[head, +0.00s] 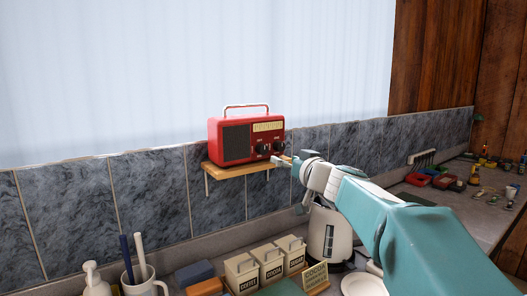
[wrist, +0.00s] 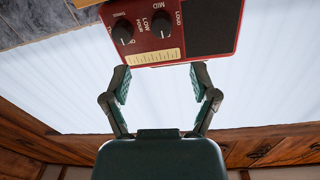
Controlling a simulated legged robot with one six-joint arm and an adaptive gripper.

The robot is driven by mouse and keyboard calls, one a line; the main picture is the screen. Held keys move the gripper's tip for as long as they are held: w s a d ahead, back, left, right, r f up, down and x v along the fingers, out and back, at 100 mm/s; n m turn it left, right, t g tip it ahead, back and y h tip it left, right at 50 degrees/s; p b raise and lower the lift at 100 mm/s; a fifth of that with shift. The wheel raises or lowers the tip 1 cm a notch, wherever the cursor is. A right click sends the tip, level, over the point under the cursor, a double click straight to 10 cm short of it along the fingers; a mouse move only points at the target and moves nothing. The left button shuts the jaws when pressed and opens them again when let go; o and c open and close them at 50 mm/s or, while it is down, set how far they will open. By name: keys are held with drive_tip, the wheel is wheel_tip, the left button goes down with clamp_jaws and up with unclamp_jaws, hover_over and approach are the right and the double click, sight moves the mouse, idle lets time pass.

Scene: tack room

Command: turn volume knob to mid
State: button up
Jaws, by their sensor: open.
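A red radio (head: 232,141) with a dark speaker grille and a pale dial stands on a small wooden shelf. Two black knobs sit on its front. In the wrist view the radio (wrist: 193,45) appears upside down. The volume knob (wrist: 161,26) has LOW, MID and LOUD printed around it; in the head view it is the left knob (head: 262,149). I cannot tell for sure where its pointer stands. The tuning knob (wrist: 122,33) is beside it. My gripper (wrist: 160,73) is open and empty, its fingers apart from the volume knob. In the head view the gripper (head: 285,160) is just right of the radio's front.
The wooden shelf (head: 238,170) is fixed to the tiled wall. Below, a counter holds cream canisters (head: 270,262), a white mug (head: 146,287) and a pale kettle-like vessel (head: 329,235). Red trays (head: 443,181) and small items lie at the far right.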

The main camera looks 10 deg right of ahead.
sight(264, 151)
drive_tip(key=x, duration=0.9)
drive_tip(key=shift+w+a+f, duration=0.1)
drive_tip(key=shift+w+a, duration=0.15)
drive_tip(key=shift+a, duration=0.05)
clamp_jaws()
